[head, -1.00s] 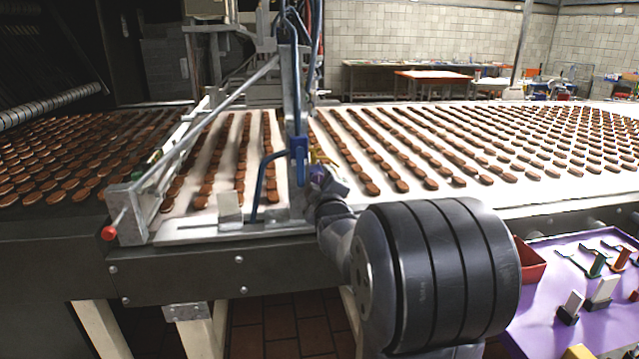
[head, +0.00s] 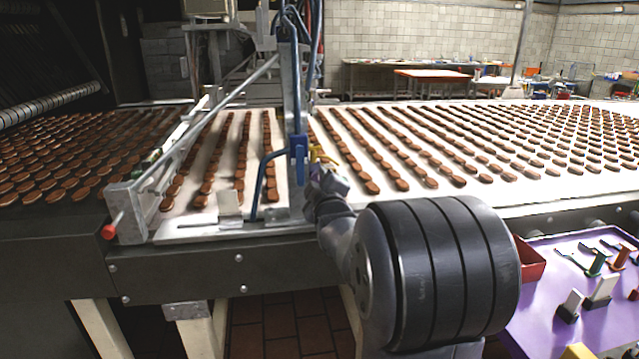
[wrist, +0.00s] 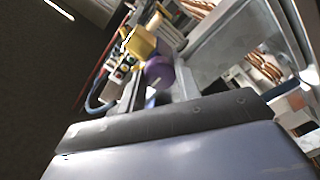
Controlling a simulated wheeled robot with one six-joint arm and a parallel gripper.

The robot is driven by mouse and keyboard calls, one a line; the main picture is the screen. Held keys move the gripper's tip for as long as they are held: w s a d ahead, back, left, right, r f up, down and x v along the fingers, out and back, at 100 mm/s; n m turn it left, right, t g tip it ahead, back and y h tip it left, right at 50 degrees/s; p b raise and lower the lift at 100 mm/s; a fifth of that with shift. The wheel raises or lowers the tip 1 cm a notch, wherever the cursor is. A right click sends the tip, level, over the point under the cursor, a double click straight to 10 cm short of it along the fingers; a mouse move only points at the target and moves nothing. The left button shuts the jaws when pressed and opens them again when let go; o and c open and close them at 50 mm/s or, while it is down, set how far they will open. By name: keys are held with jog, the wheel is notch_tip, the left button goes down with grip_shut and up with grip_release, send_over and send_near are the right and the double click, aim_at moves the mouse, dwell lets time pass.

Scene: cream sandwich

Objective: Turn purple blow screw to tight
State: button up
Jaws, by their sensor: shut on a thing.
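The purple blow screw (wrist: 158,72) shows in the wrist view as a round purple knob, just below a yellow fitting (wrist: 138,43). My gripper (wrist: 157,92) is shut on the purple screw, with one finger on each side of it. In the head view my gripper (head: 323,178) is at the upright post beside the conveyor's front edge, just below the yellow fitting (head: 320,157). The screw itself is mostly hidden there by my gripper and wrist. I cannot tell how tight the screw is.
A blue bracket (head: 298,146) and a blue hose (head: 260,185) are close left of my gripper. Rows of brown biscuits lie on the white conveyor (head: 480,197) behind. A purple table (head: 540,300) with tools and a red bin (head: 527,262) stands at right.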

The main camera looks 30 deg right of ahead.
jog(key=shift+m+b, duration=0.3)
jog(key=m+b, duration=0.4)
jog(key=m, duration=0.8)
jog(key=shift+m, duration=0.3)
jog(key=m, duration=0.4)
jog(key=shift+m, duration=0.4)
jog(key=o, duration=1)
jog(key=shift+d, duration=0.1)
jog(key=shift+r, duration=0.1)
